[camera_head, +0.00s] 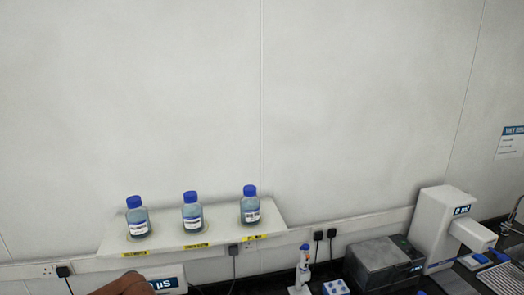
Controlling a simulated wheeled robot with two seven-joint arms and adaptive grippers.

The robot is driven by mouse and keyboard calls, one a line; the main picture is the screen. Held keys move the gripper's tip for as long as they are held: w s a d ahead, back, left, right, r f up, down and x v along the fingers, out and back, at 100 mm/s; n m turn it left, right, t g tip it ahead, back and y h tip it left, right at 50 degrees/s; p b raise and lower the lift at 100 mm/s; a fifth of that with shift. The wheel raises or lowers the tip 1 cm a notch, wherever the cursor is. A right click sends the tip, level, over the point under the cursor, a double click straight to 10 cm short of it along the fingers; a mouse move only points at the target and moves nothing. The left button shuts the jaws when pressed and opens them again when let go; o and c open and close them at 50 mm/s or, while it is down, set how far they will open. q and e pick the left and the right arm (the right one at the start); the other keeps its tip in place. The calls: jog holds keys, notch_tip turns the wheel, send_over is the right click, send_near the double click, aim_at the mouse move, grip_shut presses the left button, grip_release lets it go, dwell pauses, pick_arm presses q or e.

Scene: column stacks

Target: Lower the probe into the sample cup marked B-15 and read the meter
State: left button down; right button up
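A white box with a dark label reading "µS" (165,285) shows at the bottom edge of the head view, cut off by the frame. It may be the meter; no reading can be seen. No probe or cup marked B-15 can be made out in this view. Neither of my grippers can be made out.
A white wall shelf (112,243) holds three blue-capped bottles (192,212). Below are a brown rounded shape (124,284), a white blue-topped dispenser (302,272), a dark box (385,262), a white instrument (438,225) and part of a sink area.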

pick_arm(q)
jog(key=shift+f+b, duration=0.7)
jog(key=shift+f, duration=0.25)
jog(key=shift+r+p, duration=1.65)
jog(key=shift+r, duration=1.95)
